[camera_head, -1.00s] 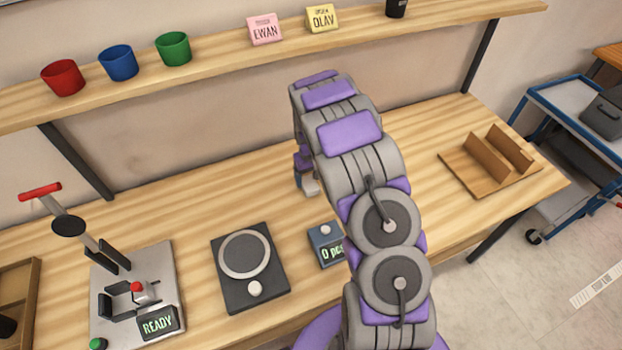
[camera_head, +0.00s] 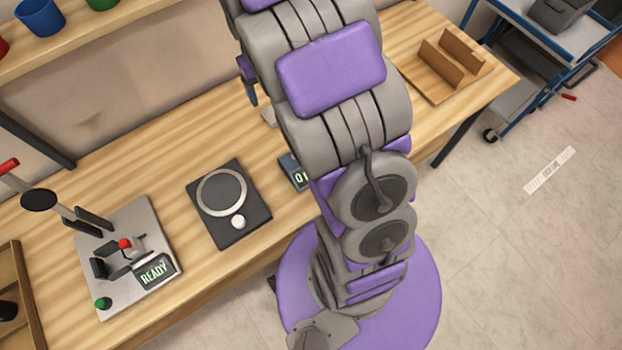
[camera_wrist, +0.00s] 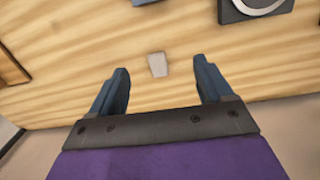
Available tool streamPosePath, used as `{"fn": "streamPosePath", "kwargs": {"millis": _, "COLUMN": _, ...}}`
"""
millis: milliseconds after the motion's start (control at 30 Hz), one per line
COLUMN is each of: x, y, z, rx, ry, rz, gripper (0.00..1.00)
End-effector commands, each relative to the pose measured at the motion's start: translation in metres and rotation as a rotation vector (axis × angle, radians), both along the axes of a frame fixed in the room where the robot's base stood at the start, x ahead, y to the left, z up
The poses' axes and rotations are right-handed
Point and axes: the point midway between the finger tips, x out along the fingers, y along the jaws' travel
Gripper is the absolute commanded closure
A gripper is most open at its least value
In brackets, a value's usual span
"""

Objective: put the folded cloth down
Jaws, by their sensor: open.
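A small pale grey piece, which looks like the folded cloth (camera_wrist: 157,64), lies on the wooden bench (camera_wrist: 60,75) in the wrist view. My gripper (camera_wrist: 161,68) is open, with one blue finger on each side of the piece and a clear gap to both. In the head view, the cloth (camera_head: 268,117) shows as a small pale patch at the left edge of my arm, which hides part of it. One blue fingertip of my gripper (camera_head: 250,92) shows just above it; the rest is hidden behind my arm.
A scale (camera_head: 228,205) with a round plate stands left of my arm, beside a small display (camera_head: 294,172). A lever press (camera_head: 128,258) reading READY is further left. A wooden slotted rack (camera_head: 445,68) stands at the right end. A shelf (camera_head: 75,45) overhangs the back.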

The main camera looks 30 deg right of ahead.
Motion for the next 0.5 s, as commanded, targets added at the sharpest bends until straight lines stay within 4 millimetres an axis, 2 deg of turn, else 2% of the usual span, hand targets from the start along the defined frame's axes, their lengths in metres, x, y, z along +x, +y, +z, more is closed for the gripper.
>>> {"fn": "streamPosePath", "kwargs": {"millis": 33, "x": -0.015, "y": 0.006, "z": 0.013, "rx": 0.001, "ry": 0.001, "rz": -0.003, "gripper": 0.20}}
{"fn": "streamPosePath", "kwargs": {"millis": 200, "x": -0.069, "y": 0.024, "z": 0.047, "rx": 0.007, "ry": 0.017, "rz": -0.013, "gripper": 0.20}}
{"fn": "streamPosePath", "kwargs": {"millis": 500, "x": -0.175, "y": 0.057, "z": 0.082, "rx": 0.024, "ry": 0.055, "rz": -0.004, "gripper": 0.20}}
